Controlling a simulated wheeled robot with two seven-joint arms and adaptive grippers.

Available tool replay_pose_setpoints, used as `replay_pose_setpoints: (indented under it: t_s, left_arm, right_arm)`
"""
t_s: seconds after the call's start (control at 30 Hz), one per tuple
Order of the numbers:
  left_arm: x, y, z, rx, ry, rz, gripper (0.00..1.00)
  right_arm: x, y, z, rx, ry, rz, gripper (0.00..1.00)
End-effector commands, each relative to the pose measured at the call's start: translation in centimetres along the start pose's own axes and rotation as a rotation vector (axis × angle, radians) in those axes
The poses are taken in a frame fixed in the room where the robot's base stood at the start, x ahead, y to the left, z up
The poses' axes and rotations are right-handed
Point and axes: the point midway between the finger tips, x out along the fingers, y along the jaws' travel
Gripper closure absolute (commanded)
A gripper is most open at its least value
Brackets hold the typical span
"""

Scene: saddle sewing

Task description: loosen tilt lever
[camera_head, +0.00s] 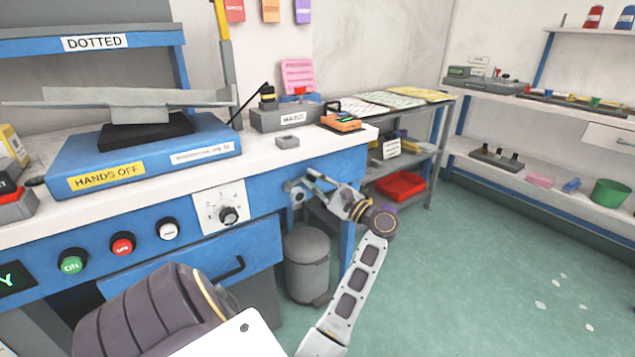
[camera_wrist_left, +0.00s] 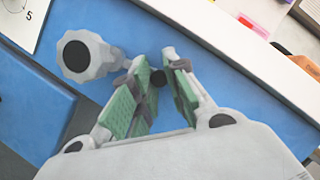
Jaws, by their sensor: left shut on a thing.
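The tilt lever shows in the left wrist view as a light grey round hub (camera_wrist_left: 85,55) on the blue bench front. A short grey arm runs from it toward a dark round end between my fingers. My left gripper (camera_wrist_left: 157,85) has its green pads on either side of that dark end and is shut on it. In the head view my left gripper (camera_head: 308,186) is at the right end of the blue bench front, below the tabletop. The lever is small there and partly hidden by the fingers. My right gripper is not in view.
The bench front carries a dial (camera_head: 228,215), a green button (camera_head: 72,263), a red button (camera_head: 123,245) and a white button (camera_head: 168,230). A grey bin (camera_head: 307,262) stands below my gripper. A shelf with a red tray (camera_head: 401,186) is behind.

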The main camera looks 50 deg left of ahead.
Motion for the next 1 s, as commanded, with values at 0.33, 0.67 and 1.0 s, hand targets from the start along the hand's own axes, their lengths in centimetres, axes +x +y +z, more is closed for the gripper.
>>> replay_pose_setpoints:
  t_s: [0.33, 0.67, 1.0]
  left_arm:
    - [0.07, -0.11, 0.09, -0.020, 0.001, 0.007, 1.00]
    - [0.08, -0.09, 0.09, -0.019, 0.001, 0.007, 0.63]
    - [0.10, -0.06, 0.08, -0.016, 0.000, 0.006, 0.63]
  right_arm:
    - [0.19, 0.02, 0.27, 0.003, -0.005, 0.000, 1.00]
    - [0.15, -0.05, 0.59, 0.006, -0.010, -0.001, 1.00]
    - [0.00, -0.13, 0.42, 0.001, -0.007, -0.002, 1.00]
